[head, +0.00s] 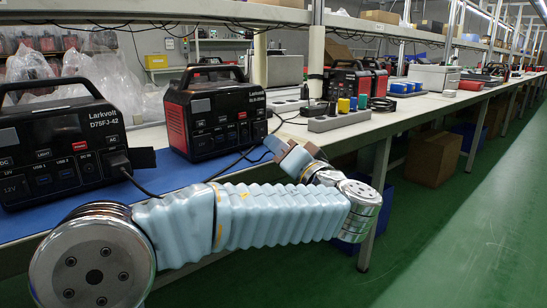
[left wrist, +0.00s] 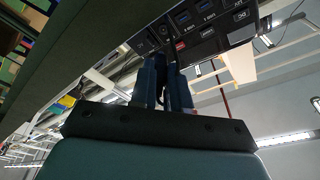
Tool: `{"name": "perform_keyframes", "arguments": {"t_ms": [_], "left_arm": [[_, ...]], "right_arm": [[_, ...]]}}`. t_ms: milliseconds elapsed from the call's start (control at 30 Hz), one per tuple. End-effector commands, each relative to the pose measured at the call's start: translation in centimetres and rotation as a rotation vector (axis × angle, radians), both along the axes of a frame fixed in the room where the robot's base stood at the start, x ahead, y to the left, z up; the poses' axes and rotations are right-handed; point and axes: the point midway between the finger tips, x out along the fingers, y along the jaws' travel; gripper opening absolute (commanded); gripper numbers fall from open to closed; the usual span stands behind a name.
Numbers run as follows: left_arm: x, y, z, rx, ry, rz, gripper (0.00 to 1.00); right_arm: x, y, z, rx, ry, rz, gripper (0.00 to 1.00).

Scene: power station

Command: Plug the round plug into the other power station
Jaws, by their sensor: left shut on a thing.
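Two black-and-red power stations stand on the bench in the head view: a near one (head: 62,125) marked D75FJ-42 at the left, and a farther one (head: 222,108) right of it. A dark plug (head: 120,160) with a cord sits at the near station's front. My left gripper (head: 276,147) is beside the farther station's right front. In the left wrist view my left gripper (left wrist: 165,62) has its blue fingers shut on a dark object, apparently the round plug (left wrist: 161,86), close to a station's panel (left wrist: 205,28). The plug's tip and its socket cannot be made out. My right gripper is out of view.
A blue mat (head: 180,176) lies under the stations. A grey power strip (head: 340,119) with coloured plugs is to the right, with black cords running over the bench. A shelf post (head: 316,50) stands behind. The green aisle floor (head: 460,220) at the right is clear.

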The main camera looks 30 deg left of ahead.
Motion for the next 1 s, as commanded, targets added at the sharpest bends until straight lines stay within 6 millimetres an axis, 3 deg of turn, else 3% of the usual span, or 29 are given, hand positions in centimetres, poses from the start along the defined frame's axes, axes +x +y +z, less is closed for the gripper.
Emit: {"name": "perform_keyframes", "arguments": {"t_ms": [700, 1000], "left_arm": [[1.8, 5.1, 0.1, -0.003, 0.003, 0.001, 0.0], [1.8, 5.1, -0.1, -0.002, 0.002, -0.001, 0.0]], "right_arm": [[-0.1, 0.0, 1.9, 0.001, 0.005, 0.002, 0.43], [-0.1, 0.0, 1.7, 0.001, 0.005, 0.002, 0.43]]}}
